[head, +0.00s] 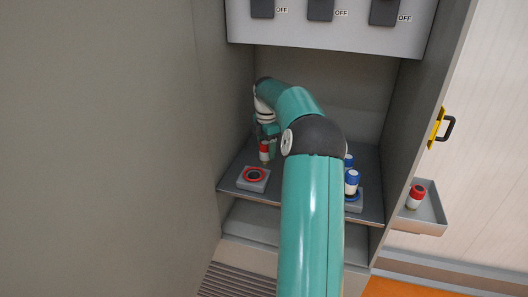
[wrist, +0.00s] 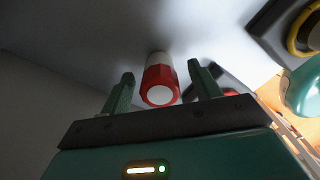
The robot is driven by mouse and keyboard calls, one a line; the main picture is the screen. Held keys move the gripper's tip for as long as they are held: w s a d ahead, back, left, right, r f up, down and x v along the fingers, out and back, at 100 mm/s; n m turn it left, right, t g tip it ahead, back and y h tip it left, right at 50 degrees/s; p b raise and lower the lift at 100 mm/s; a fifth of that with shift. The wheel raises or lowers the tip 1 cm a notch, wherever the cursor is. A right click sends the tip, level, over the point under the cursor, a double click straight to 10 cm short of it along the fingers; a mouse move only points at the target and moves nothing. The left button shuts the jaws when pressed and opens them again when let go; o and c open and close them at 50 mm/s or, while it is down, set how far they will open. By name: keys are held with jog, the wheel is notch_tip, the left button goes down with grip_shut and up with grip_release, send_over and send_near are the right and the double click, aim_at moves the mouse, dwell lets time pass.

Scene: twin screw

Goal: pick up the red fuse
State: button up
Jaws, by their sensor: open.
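A red and white fuse (head: 264,152) stands on the cabinet shelf, behind the grey socket block with a red ring (head: 255,175). In the wrist view the fuse (wrist: 160,82) shows its red body and pale round end, between my two green fingers. My gripper (wrist: 161,72) is open, with a gap visible on each side of the fuse. In the head view my gripper (head: 267,133) is small and partly hidden by my wrist, just at the fuse. A second red and white fuse (head: 416,196) stands in the tray on the door at the right.
Two blue and white fuses, one in front (head: 351,182) and one behind (head: 349,160), are right of my arm. Switches marked OFF (head: 320,10) are on the panel above. Cabinet walls close in the shelf (head: 232,183) on both sides. The door tray (head: 432,212) is at right.

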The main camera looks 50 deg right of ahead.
jog(key=shift+w+a+f, duration=0.1)
jog(key=shift+w+f, duration=0.05)
jog(key=shift+f, duration=0.3)
jog(key=shift+w+a+f, duration=0.1)
jog(key=shift+f, duration=0.3)
jog(key=shift+s+d+f, duration=0.1)
jog(key=shift+s+f, duration=0.2)
jog(key=shift+s, duration=0.05)
jog(key=shift+w+f, duration=0.1)
jog(key=shift+w, duration=0.2)
jog(key=shift+s, duration=0.25)
jog(key=c, duration=0.4)
jog(key=shift+w, duration=0.2)
jog(key=c, duration=0.6)
